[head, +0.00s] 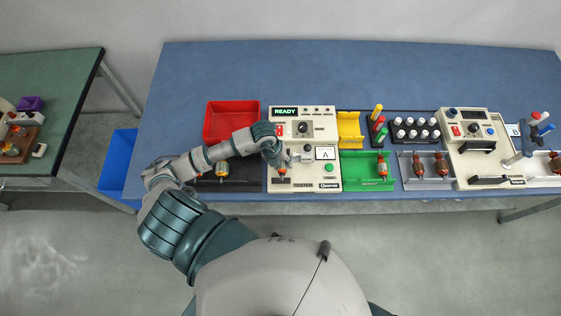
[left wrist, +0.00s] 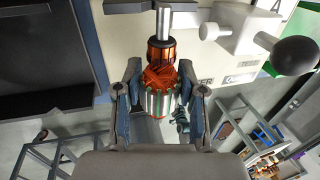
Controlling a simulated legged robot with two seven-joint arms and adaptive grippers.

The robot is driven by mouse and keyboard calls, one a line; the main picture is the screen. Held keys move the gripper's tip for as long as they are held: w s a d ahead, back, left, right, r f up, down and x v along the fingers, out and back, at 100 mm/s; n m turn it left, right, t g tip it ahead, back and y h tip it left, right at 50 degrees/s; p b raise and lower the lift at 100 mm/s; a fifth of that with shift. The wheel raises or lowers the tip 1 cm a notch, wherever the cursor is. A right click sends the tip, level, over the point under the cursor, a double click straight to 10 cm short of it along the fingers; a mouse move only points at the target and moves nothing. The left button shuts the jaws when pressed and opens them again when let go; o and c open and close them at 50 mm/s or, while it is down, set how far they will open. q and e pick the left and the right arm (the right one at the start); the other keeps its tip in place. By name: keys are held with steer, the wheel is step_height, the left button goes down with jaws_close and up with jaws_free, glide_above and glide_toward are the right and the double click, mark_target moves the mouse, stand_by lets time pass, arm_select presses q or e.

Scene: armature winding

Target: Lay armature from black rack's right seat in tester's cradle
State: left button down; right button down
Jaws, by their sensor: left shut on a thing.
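My left gripper (head: 282,166) is over the left part of the cream tester (head: 305,188), whose display reads READY. In the left wrist view the left gripper (left wrist: 160,105) is shut on an armature (left wrist: 161,78) with orange windings, a copper-coloured commutator and a steel shaft. Its orange end (head: 283,180) shows below the gripper in the head view. The cradle is mostly hidden, so I cannot tell whether the armature touches it. The black rack (head: 246,185) is just left of the tester, with an armature (head: 222,170) in it; my arm hides part of it. My right gripper is not in view.
A black-knobbed lever (left wrist: 295,55) stands close to the right of the held armature. A red bin (head: 231,118) is behind the rack. A green tray (head: 368,184) with an armature is right of the tester. The back of the blue table (head: 350,75) is clear.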

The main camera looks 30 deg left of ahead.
arm_select(q)
steer(key=shift+a+f, duration=0.1)
steer(key=shift+a, duration=0.2)
steer(key=shift+d, duration=0.35)
steer(key=shift+f, duration=0.2)
steer(key=shift+a, duration=0.1)
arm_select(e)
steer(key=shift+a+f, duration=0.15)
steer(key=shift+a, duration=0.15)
arm_select(q)
steer(key=shift+a+f, duration=0.15)
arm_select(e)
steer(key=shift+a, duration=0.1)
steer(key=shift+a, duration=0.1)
